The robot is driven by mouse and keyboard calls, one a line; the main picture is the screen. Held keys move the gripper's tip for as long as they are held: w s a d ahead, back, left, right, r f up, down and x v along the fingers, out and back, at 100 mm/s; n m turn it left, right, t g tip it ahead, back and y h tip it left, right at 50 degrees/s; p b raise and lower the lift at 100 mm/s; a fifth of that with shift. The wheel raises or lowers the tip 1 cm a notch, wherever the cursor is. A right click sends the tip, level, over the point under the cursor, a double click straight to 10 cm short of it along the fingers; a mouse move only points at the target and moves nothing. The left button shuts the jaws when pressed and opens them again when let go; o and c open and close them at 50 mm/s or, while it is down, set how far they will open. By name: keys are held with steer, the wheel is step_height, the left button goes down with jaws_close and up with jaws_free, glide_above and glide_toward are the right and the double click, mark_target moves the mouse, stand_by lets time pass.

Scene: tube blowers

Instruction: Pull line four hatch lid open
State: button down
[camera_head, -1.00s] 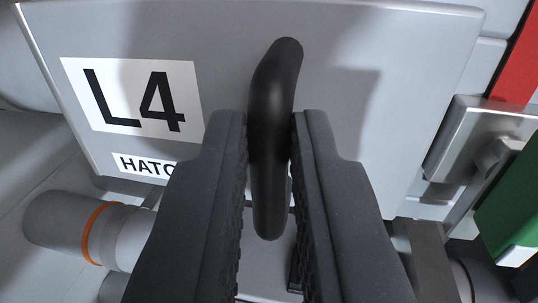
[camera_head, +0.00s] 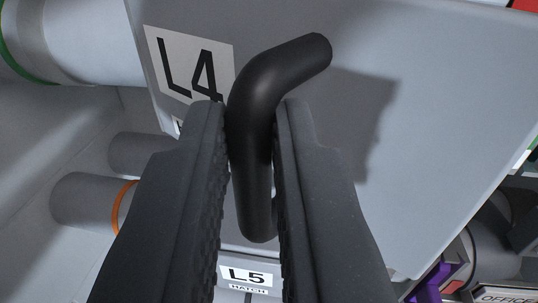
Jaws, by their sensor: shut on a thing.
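The line four hatch lid (camera_head: 430,120) is a light grey panel with a white L4 label (camera_head: 188,65) at its upper left. A black bent bar handle (camera_head: 262,110) stands out from the lid. My gripper (camera_head: 250,115) is shut on the handle, with one dark finger on each side of it. The lid is seen at a slant, its lower right edge standing out over the things below. Most of the small label under L4 is hidden behind the left finger.
A white L5 hatch label (camera_head: 248,277) shows below, between my fingers. Grey pipes, one with an orange ring (camera_head: 122,207), lie at the left. A green-ringed pipe (camera_head: 75,40) is at the upper left. A purple part (camera_head: 433,281) and an office label (camera_head: 497,297) are at the lower right.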

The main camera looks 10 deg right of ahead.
steer(key=shift+a+r, duration=0.15)
steer(key=shift+r, duration=0.15)
steer(key=shift+w, duration=0.15)
steer(key=c, duration=1.5)
jaws_free()
steer(key=shift+w+f, duration=0.1)
steer(key=shift+w, duration=0.05)
steer(key=shift+o, duration=0.2)
steer(key=shift+d, duration=0.2)
steer(key=shift+f, duration=0.1)
